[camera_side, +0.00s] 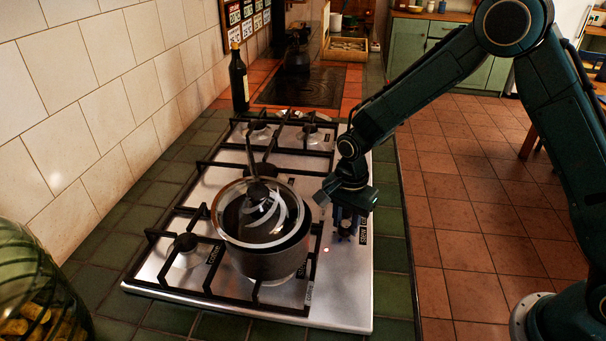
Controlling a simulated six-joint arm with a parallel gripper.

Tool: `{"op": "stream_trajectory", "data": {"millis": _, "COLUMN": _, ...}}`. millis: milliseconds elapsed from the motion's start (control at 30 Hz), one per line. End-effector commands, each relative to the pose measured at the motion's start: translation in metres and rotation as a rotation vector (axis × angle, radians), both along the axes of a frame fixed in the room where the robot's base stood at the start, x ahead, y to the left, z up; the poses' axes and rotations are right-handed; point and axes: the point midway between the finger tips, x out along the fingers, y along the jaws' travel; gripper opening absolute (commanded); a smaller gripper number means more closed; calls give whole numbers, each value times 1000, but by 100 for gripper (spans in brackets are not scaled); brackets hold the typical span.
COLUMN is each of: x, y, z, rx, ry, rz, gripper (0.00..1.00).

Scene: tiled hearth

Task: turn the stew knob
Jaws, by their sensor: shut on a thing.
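My gripper (345,212) points down over the right edge of the steel hob (350,290), where the knobs sit. It is shut on a dark knob that its own fingers largely hide. A dark knob (345,230) shows just below the fingers, with a small label (363,232) beside it. I cannot read the label clearly, and cannot tell how far the knob is turned.
A pot (265,262) with a glass lid stands on the front burner, close left of my gripper. Black grates (160,237) cover the hob. A dark bottle (238,80) stands at the back by the tiled wall. A glass jar (40,285) is at front left.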

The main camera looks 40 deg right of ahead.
Motion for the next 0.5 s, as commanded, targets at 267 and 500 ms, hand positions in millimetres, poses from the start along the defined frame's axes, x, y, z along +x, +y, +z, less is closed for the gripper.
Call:
{"op": "stream_trajectory", "data": {"millis": 267, "x": 1, "y": 0, "z": 1, "rx": 0, "ry": -3, "rz": 1, "gripper": 40}}
{"op": "stream_trajectory", "data": {"millis": 500, "x": 0, "y": 0, "z": 1, "rx": -1, "ry": -1, "rz": 2, "gripper": 52}}
